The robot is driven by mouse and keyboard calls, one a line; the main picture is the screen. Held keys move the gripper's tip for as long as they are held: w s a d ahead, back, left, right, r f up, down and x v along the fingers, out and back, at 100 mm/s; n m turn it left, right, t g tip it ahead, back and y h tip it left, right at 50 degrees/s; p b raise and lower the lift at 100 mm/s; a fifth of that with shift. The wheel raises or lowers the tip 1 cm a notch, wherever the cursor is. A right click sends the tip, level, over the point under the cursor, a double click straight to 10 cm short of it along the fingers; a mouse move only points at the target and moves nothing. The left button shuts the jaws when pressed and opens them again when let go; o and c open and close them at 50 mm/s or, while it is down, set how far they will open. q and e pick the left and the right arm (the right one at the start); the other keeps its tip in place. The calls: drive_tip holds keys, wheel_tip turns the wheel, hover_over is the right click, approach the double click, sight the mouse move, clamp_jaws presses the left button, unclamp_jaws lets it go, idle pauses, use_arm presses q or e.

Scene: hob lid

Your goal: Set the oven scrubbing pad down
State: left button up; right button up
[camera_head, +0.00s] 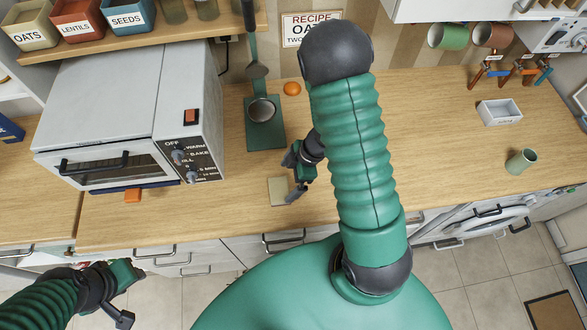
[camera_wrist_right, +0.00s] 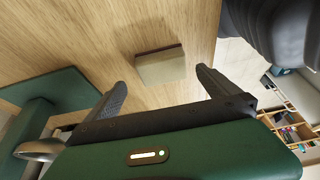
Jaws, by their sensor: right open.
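A small beige pad with a brown layer (camera_head: 278,190) lies flat on the wooden counter, near its front edge. It also shows in the right wrist view (camera_wrist_right: 162,67), ahead of my fingertips and roughly between their lines. My right gripper (camera_head: 291,176) is just right of the pad in the head view. Its two fingers are spread in the wrist view (camera_wrist_right: 161,84) with nothing held between them. My left gripper (camera_head: 127,294) hangs in front of the counter at lower left, fingers apart and empty.
A green stand (camera_head: 265,135) bearing a metal bowl is behind the pad. The right counter is largely clear.

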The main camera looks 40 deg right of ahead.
drive_tip(key=w+d+r+m+t+h+p, duration=0.1)
drive_tip(key=w+r+m+t+h, duration=0.15)
drive_tip(key=r, duration=0.45)
drive_tip(key=w+d+r+m+t+h, duration=0.1)
drive_tip(key=w+r+m+h, duration=0.25)
drive_tip(key=r, duration=0.25)
drive_tip(key=s+a+r+m+g+y, duration=0.25)
drive_tip(key=s+a+m, duration=0.35)
drive_tip(key=s+a, duration=0.35)
wheel_tip(320, 180, down, 10)
drive_tip(key=b, duration=0.9)
drive_tip(key=shift+w+g+b, duration=0.4)
drive_tip(key=shift+r+h, duration=0.1)
drive_tip(key=shift+h, duration=0.15)
